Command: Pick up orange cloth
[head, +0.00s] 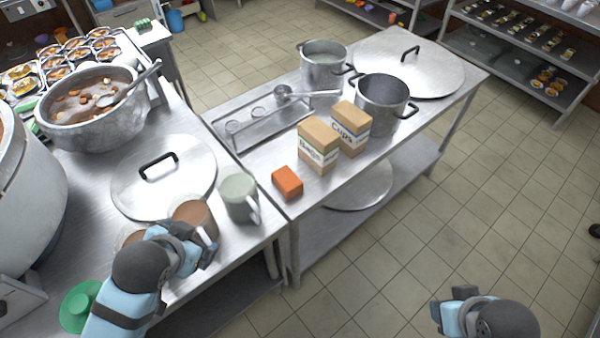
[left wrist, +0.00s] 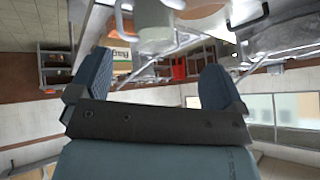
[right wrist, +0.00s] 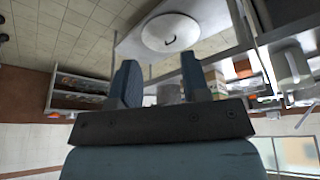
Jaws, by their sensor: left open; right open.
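The orange cloth (head: 287,182) is a small folded block lying on the near left corner of the steel table (head: 262,166), in front of the bags box. My left gripper (head: 201,246) is open, over the left counter by a brown container, to the left of and nearer than the cloth. My right gripper (head: 444,312) is open and empty over the floor at the lower right, well away from the cloth. Neither touches the cloth.
A grey-green pitcher (head: 239,197) stands between my left gripper and the cloth. A bags box (head: 318,146) and a cups box (head: 350,128) stand behind the cloth. A pot lid (head: 190,193) lies on the left counter.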

